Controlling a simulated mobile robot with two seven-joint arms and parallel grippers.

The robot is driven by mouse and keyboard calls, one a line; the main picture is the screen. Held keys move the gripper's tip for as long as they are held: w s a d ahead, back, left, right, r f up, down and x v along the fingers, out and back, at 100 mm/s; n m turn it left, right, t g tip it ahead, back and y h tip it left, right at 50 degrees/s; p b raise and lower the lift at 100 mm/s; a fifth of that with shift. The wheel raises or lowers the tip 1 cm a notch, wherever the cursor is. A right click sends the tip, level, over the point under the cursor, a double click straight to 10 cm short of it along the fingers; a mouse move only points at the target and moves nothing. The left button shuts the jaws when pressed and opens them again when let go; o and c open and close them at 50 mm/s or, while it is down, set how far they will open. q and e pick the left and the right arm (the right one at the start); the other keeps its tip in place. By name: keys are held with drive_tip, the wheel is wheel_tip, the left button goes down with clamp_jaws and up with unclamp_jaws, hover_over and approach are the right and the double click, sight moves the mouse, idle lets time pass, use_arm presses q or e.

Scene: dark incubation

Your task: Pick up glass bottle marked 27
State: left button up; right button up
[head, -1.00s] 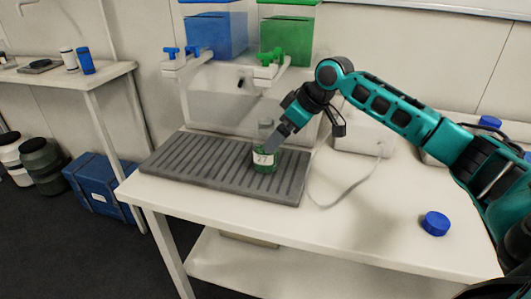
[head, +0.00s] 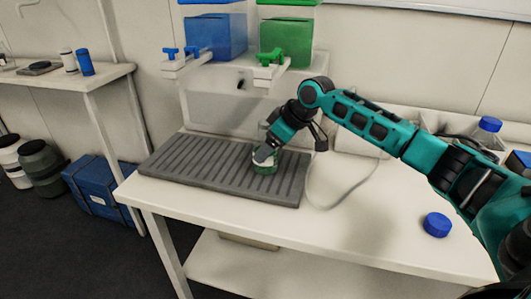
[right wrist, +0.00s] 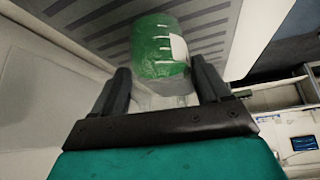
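The glass bottle (head: 264,168) stands on the grey ribbed tray (head: 190,174). It holds green liquid and has a white label, whose number I cannot read now. My right gripper (head: 264,153) is over the bottle in the head view and hides its upper part. In the right wrist view the bottle (right wrist: 160,50) lies just beyond and between the two parted fingers (right wrist: 158,82). Its clear neck end points toward the palm, and gaps show on both sides. My left gripper is not in view.
Blue (head: 216,36) and green (head: 288,40) tanks with taps stand above the tray's back. A blue cap (head: 437,224) lies at the table's right. A pale cable (head: 338,197) curves across the table. The front tabletop is clear.

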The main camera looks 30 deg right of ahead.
drive_tip(key=c, duration=0.7)
drive_tip(key=shift+c, duration=0.4)
drive_tip(key=shift+r, duration=0.2)
